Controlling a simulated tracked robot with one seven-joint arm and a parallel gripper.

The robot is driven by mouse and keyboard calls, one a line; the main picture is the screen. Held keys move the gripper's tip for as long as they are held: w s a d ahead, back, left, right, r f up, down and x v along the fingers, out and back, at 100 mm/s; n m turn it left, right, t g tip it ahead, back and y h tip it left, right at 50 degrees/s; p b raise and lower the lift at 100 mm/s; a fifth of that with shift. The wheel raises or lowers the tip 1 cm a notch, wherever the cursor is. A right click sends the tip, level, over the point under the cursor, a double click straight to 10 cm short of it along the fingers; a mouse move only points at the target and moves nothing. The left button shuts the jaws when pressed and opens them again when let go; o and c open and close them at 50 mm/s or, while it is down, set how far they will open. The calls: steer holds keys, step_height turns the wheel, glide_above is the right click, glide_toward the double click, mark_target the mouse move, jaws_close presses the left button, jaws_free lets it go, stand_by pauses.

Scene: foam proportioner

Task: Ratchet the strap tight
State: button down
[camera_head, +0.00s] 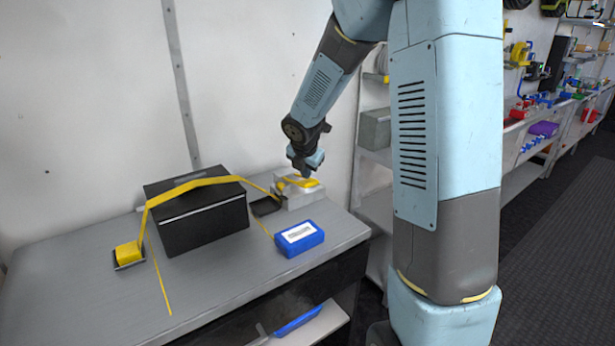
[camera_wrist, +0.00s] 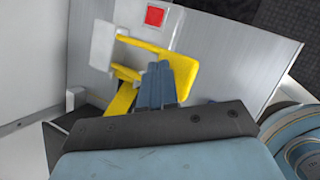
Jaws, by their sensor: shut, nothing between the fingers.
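A yellow strap (camera_head: 195,185) runs over a black case (camera_head: 203,218) on the grey bench. At its left end is a yellow block (camera_head: 128,253) in a dark holder. At its right end is the ratchet, with a yellow handle (camera_head: 302,182) on a pale grey block (camera_head: 303,198). My gripper (camera_head: 305,170) is just above the ratchet. In the wrist view the shut, empty fingers (camera_wrist: 158,72) overlap the yellow handle (camera_wrist: 180,68), next to a pale block (camera_wrist: 103,45). I cannot tell whether they touch it. The fingers hide part of the handle.
A blue box with a white label (camera_head: 300,238) sits on the bench (camera_head: 215,280) in front of the ratchet. A dark tray (camera_head: 266,206) lies between case and ratchet. A wall stands behind. Another blue item (camera_head: 298,320) lies on the lower shelf. The front of the bench is mostly clear.

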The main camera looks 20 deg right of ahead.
steer(key=shift+s+d+f, duration=0.1)
steer(key=shift+s+f, duration=0.15)
steer(key=shift+f, duration=0.4)
steer(key=shift+s+d+f, duration=0.1)
steer(key=shift+s+f, duration=0.1)
steer(key=shift+f, duration=0.4)
stand_by(1.6)
steer(key=shift+r, duration=0.1)
stand_by(0.4)
steer(key=shift+w+a+r, duration=0.1)
steer(key=shift+w+r, duration=0.2)
steer(key=shift+r, duration=0.5)
steer(key=shift+w+a+r, duration=0.1)
steer(key=shift+w+r, duration=0.2)
steer(key=shift+r, duration=0.55)
steer(key=shift+w+a+r, duration=0.1)
steer(key=shift+w+r, duration=0.2)
steer(key=shift+r, duration=0.5)
steer(key=shift+w+a+r, duration=0.1)
steer(key=shift+w+r, duration=0.2)
steer(key=shift+r, duration=0.5)
steer(key=shift+w+a+r, duration=0.1)
steer(key=shift+w+r, duration=0.15)
steer(key=shift+r, duration=0.5)
steer(key=shift+w+a+r, duration=0.1)
steer(key=shift+w+r, duration=0.2)
steer(key=shift+r, duration=0.5)
